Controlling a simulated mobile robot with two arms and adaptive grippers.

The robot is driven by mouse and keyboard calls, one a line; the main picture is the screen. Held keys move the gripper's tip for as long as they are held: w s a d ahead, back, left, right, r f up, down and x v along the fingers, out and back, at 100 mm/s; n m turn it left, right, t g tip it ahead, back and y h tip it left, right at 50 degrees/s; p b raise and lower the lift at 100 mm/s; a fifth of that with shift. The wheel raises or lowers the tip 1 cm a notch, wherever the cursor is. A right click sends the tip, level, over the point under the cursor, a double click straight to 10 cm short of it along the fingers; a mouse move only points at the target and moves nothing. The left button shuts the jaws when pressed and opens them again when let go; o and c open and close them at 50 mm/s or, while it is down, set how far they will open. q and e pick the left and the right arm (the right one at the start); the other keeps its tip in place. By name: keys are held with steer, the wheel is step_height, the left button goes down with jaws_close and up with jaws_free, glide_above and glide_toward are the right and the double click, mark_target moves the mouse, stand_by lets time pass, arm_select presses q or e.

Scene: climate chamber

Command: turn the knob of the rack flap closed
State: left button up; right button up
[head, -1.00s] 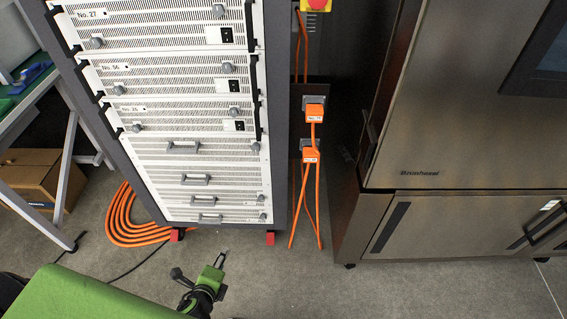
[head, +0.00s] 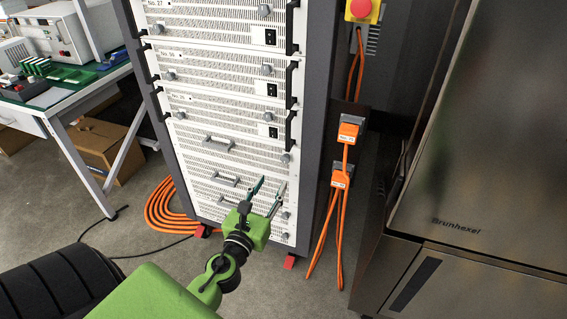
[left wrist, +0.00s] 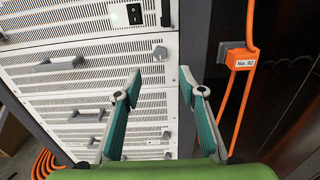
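The grey rack (head: 325,110) stands in the middle of the head view. Its lower front has several white perforated flaps with grey handles (head: 218,143) and small grey knobs along the right edge. The flaps look flush with the front. An upper flap knob (head: 285,158) shows above my left gripper (head: 272,184), which is open and empty in front of the lower flaps. In the left wrist view this knob (left wrist: 160,52) lies just beyond and between the spread fingertips; lower knobs (left wrist: 166,134) show between the fingers. No contact is visible. The knobs' turn positions are too small to tell.
Orange plugs (head: 349,130) and hanging cables are right of the rack. A steel chamber (head: 470,180) stands farther right. Coiled orange cable (head: 165,208) lies on the floor at left, near a workbench (head: 70,100) and a cardboard box (head: 100,145).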

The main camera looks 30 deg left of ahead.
mark_target(284, 161)
arm_select(q)
steer(key=x, duration=0.8)
steer(key=shift+w+a+p, duration=0.1)
steer(key=shift+w+p, duration=0.2)
steer(key=shift+p, duration=0.05)
steer(key=shift+w+a, duration=0.15)
steer(key=shift+w, duration=0.4)
arm_select(e)
steer(key=shift+s+f, duration=0.35)
steer(key=shift+f, duration=0.6)
steer(key=shift+s+f, duration=0.3)
steer(key=shift+f, duration=0.6)
arm_select(q)
jaws_close()
